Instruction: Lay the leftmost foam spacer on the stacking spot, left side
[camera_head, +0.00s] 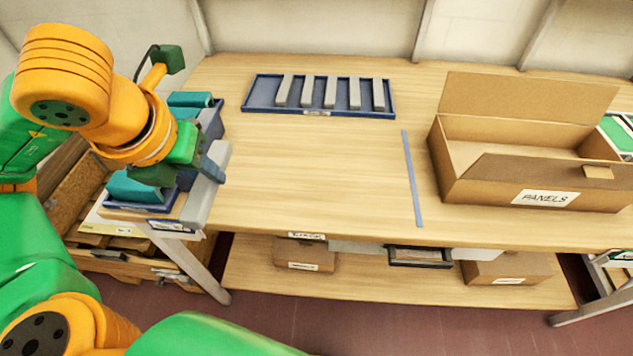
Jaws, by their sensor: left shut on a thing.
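My left gripper (203,163) is at the left end of the table, shut on a long light grey foam spacer (207,188). The spacer lies lengthwise, front to back, at the right edge of a stack with teal blocks (140,187) and a dark blue piece. I cannot tell whether it rests on the stack or is held just above. The gripper and wrist hide much of the stack. Several more grey spacers (308,92) stand in a row in a blue tray (258,106) at the back. My right gripper is not in view.
An open cardboard box labelled PANELS (480,190) stands at the right. A thin blue strip (412,178) lies left of it. The middle of the wooden table (310,170) is clear. A lower shelf (370,285) holds small boxes.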

